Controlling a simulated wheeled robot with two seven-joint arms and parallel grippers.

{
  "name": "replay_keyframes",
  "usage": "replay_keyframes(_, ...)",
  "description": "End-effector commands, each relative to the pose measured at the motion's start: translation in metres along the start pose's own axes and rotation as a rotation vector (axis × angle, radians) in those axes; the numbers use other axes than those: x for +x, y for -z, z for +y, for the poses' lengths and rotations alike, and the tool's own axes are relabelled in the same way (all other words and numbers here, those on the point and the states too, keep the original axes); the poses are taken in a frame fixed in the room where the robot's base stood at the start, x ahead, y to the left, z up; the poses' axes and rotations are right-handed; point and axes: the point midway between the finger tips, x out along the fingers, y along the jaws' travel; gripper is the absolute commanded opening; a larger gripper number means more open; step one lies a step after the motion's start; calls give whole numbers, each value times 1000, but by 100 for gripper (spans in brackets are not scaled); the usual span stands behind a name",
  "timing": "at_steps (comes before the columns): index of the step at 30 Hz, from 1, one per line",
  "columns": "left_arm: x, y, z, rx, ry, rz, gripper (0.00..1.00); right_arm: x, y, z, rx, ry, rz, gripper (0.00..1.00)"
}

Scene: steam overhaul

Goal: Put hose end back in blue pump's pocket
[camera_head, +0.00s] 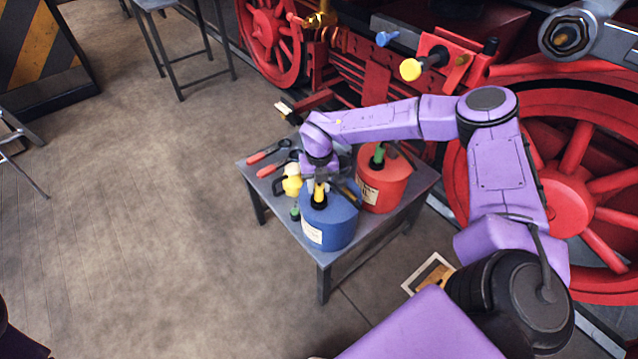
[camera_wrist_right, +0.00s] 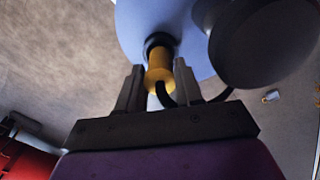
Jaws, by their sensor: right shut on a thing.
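The blue pump (camera_head: 328,228) stands upright on the small grey table, with a pale label on its side. My right gripper (camera_head: 319,182) is above its top, shut on the yellow hose end (camera_head: 319,193). In the right wrist view the yellow hose end (camera_wrist_right: 158,75) sits between the fingers of the gripper (camera_wrist_right: 158,88). A black collar (camera_wrist_right: 159,42) lies at its far end, against the blue pump (camera_wrist_right: 180,22). I cannot tell how deep the hose end sits in it. A black hose (camera_wrist_right: 166,96) curves from the hose end. My left gripper is not in view.
A red pump (camera_head: 385,187) stands close behind the blue pump at right. Red-handled tools (camera_head: 268,155), a yellow item (camera_head: 292,181) and a small green-topped item (camera_head: 295,213) lie on the table (camera_head: 318,256). Red locomotive wheels (camera_head: 590,195) are behind my arm.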

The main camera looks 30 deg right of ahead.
Motion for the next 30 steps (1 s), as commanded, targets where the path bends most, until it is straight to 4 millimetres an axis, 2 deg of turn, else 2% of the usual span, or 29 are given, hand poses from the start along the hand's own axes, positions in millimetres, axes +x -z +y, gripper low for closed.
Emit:
replay_keyframes(1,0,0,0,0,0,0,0,0,0,0,0,0,0,42)
replay_keyframes(3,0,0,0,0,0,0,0,0,0,0,0,0,0,65)
replay_keyframes(11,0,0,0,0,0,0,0,0,0,0,0,0,0,65)
replay_keyframes(14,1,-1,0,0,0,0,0,-6,-1,0,1,0,-1,65)
replay_keyframes(17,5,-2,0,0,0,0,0,-24,-1,0,1,-3,-4,65)
replay_keyframes(24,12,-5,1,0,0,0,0,-81,-1,0,1,-2,-4,65)
replay_keyframes(30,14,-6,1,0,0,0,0,-104,0,0,0,0,-1,65)
